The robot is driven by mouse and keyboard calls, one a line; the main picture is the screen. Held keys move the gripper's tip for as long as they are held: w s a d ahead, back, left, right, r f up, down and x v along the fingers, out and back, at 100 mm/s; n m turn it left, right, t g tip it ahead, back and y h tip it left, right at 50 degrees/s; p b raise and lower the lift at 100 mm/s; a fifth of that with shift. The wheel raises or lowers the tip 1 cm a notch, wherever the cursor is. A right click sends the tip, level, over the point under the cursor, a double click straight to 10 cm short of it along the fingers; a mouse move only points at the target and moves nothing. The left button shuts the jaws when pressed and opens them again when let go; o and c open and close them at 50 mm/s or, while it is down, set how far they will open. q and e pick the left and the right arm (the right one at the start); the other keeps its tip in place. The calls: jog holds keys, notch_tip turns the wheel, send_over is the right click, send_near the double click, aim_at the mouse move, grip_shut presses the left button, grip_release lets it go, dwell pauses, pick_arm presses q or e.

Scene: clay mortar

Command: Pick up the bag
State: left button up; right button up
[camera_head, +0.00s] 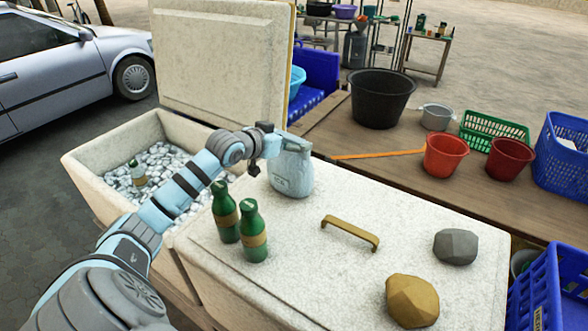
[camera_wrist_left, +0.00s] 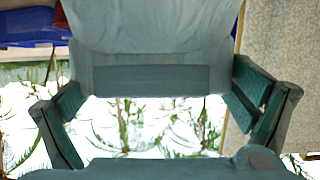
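The bag (camera_head: 292,174) is a pale blue-grey sack with faint markings. It stands upright on the white chest lid, behind the green bottles, in the head view. My left gripper (camera_head: 291,147) is at the top of the bag and hides part of it. In the left wrist view the two fingers of my left gripper (camera_wrist_left: 160,112) stand wide apart. A grey-blue surface fills the upper middle of that view; I cannot tell whether it is the bag. Contact with the bag is not clear. My right gripper is not in view.
Two green bottles (camera_head: 240,228), a brass handle (camera_head: 350,233), a grey stone (camera_head: 455,247) and a tan stone (camera_head: 412,301) are on the lid (camera_head: 320,290). An open ice compartment (camera_head: 100,165) lies left. A table with a black tub (camera_head: 380,98) and red pots stands behind.

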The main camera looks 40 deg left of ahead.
pick_arm(q)
jog(key=shift+s+d+r, duration=0.25)
jog(key=shift+d+r, duration=0.1)
jog(key=shift+d, duration=0.05)
jog(key=c, duration=1)
jog(key=shift+w, duration=0.2)
jog(key=c, duration=0.9)
jog(key=shift+c, duration=0.2)
